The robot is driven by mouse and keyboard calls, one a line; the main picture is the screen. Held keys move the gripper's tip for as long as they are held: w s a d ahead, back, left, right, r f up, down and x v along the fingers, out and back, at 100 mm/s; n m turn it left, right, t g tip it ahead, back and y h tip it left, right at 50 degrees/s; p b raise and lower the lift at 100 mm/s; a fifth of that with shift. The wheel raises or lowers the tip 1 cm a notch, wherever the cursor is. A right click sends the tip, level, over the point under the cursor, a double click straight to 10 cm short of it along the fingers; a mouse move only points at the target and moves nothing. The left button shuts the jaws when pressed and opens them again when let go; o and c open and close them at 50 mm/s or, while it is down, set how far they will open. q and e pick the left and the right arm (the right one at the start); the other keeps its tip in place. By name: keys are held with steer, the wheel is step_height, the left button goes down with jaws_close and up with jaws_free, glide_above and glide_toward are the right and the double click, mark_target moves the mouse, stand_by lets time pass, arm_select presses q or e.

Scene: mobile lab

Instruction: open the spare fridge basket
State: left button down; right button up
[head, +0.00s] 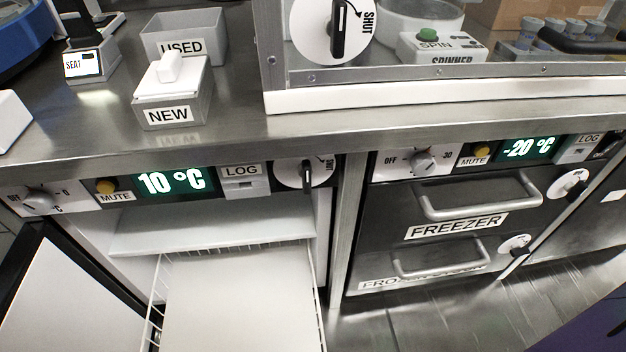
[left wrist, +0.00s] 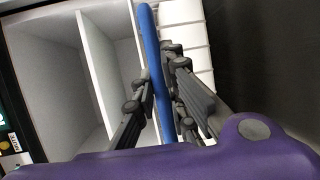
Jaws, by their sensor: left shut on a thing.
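The spare fridge basket (head: 235,300) has a pale flat floor and white wire sides. In the head view it extends forward from the fridge under the 10 °C display (head: 172,181), and its front end is out of frame. In the left wrist view, my left gripper (left wrist: 158,78) is shut on a blue bar-like handle (left wrist: 150,30). The white slatted side of the basket (left wrist: 187,48) is beside the handle. The head view does not show my left gripper. My right gripper is in neither view.
The fridge door (head: 70,295) stands open at the left. A white shelf (head: 210,226) is above the basket. To the right are closed freezer drawers (head: 385,205) with metal handles. The steel counter (head: 225,125) overhangs and holds a NEW box (head: 172,95) and a USED bin (head: 205,30).

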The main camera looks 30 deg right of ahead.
arm_select(q)
steer(key=shift+s+a+r, duration=0.1)
steer(key=shift+s+a, duration=0.15)
steer(key=shift+s, duration=0.5)
steer(key=shift+s+a, duration=0.25)
steer(key=shift+s, duration=0.45)
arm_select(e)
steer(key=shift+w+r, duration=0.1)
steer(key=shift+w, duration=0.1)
arm_select(q)
steer(key=c, duration=1.8)
jaws_free()
steer(key=shift+o, duration=0.2)
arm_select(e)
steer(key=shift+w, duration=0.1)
arm_select(q)
steer(key=v, duration=1.2)
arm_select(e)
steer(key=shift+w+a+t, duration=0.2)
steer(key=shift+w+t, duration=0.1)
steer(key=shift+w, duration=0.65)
